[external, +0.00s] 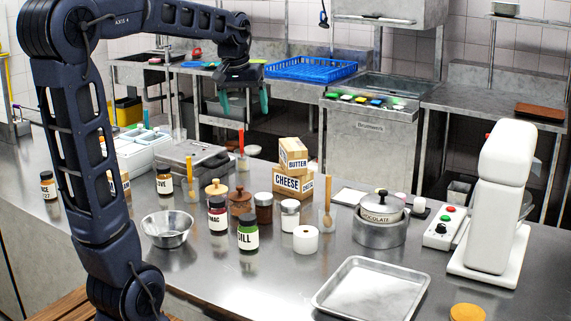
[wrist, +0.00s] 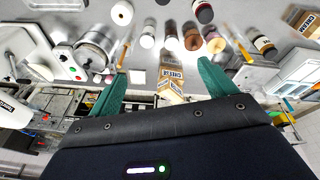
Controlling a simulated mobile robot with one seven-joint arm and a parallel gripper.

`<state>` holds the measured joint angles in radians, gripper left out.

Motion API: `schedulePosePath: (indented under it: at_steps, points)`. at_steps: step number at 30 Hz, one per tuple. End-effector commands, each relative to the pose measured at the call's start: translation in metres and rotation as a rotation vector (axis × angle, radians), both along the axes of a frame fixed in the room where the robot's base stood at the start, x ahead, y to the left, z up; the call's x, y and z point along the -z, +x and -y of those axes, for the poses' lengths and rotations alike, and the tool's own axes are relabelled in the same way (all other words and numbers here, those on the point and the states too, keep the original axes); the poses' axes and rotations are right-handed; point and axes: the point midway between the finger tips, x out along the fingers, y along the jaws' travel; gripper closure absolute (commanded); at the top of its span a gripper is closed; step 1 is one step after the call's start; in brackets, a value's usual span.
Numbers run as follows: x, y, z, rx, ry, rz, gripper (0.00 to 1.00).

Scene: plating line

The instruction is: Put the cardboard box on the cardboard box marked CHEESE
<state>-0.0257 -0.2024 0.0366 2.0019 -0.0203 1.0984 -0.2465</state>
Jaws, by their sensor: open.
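A small cardboard box marked BUTTER (external: 293,155) rests on top of the larger cardboard box marked CHEESE (external: 287,182), on the steel counter (external: 345,262). The CHEESE box also shows between my fingers in the wrist view (wrist: 171,75), some way off. Its side face carries another label that I cannot read well. My gripper (external: 244,106) is raised above the far side of the counter, behind and left of the boxes. Its teal fingers are spread apart in the wrist view (wrist: 160,78), with nothing between them. It touches neither box.
Jars, including DILL (external: 248,234), stand left of the boxes. A beaker with a wooden spoon (external: 327,200) stands just right. A CHOCOLATE pot (external: 381,215), white machine (external: 495,200) and metal tray (external: 372,290) are farther right. Another cardboard box (external: 126,184) is partly hidden behind my arm.

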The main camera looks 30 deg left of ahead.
Motion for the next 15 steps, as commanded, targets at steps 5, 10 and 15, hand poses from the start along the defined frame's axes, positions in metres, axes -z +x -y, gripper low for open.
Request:
schedulePosePath:
  at_steps: [5, 10, 15]
  points:
    - [0.008, -0.063, 0.009, 0.068, 0.019, 0.039, 0.17]
    - [0.024, -0.118, 0.016, 0.134, 0.041, 0.074, 0.17]
    - [0.048, -0.17, 0.022, 0.2, 0.066, 0.108, 0.17]
